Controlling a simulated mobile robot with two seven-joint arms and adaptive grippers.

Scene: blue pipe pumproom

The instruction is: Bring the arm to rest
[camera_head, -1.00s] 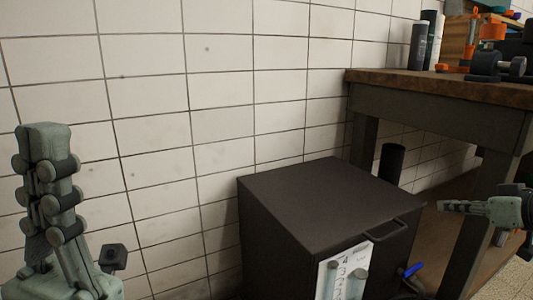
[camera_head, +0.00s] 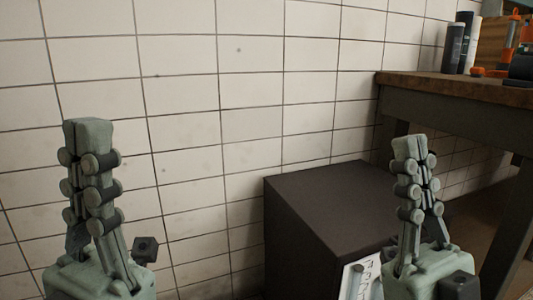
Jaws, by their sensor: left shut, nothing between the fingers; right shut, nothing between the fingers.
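My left gripper (camera_head: 88,128) stands upright at the lower left of the head view, its fingers pointing up. Its fingers are shut together with nothing between them. My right gripper (camera_head: 409,143) also stands upright, at the right, in front of the dark box and the bench. Its fingers are shut and empty. Both grippers are pale green with dark joints, and the arms below them are mostly out of the picture.
A dark box (camera_head: 320,205) with a white labelled sheet (camera_head: 360,278) stands against the white tiled wall (camera_head: 200,90). The space before the wall at left looks clear.

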